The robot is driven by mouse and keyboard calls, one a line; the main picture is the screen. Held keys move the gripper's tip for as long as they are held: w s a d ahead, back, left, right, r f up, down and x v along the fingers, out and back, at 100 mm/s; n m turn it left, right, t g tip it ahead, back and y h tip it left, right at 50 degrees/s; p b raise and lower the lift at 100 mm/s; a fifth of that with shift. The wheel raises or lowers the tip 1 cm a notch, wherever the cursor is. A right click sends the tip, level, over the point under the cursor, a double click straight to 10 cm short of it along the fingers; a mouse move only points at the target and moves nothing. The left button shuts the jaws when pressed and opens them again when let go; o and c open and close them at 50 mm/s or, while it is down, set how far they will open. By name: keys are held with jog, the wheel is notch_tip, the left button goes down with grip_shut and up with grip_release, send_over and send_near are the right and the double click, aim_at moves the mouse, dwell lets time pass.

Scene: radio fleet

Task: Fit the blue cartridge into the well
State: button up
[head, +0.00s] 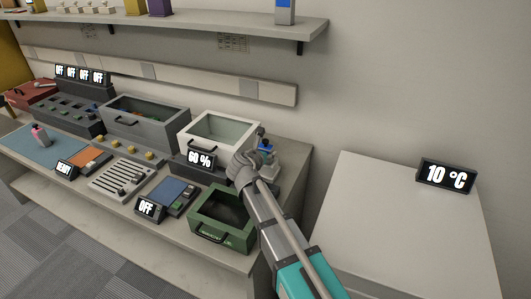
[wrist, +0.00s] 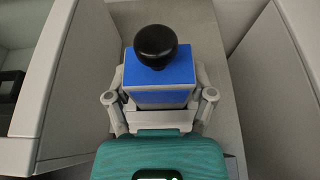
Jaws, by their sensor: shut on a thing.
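The blue cartridge (wrist: 161,72) has a blue top with a black round knob (wrist: 155,46) and a pale lower body. My gripper (wrist: 160,98) is shut on it, with the grey finger links on either side. In the head view, my gripper (head: 246,165) is at the right end of the bench, and a bit of the blue cartridge (head: 265,146) shows just beyond it. A pale body (head: 266,162) shows below the blue. I cannot tell whether this is the well, nor whether the cartridge is inside anything; its underside is hidden.
A white glass-lidded box (head: 218,131) reading 60 % stands left of my gripper. An open green bin (head: 222,215) is below it. A shelf (head: 200,27) hangs above.

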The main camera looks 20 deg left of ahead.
jog(key=shift+f+b, duration=1)
jog(key=shift+f, duration=0.05)
jog(key=o, duration=1.1)
jog(key=shift+o, duration=0.2)
jog(key=shift+r, duration=0.2)
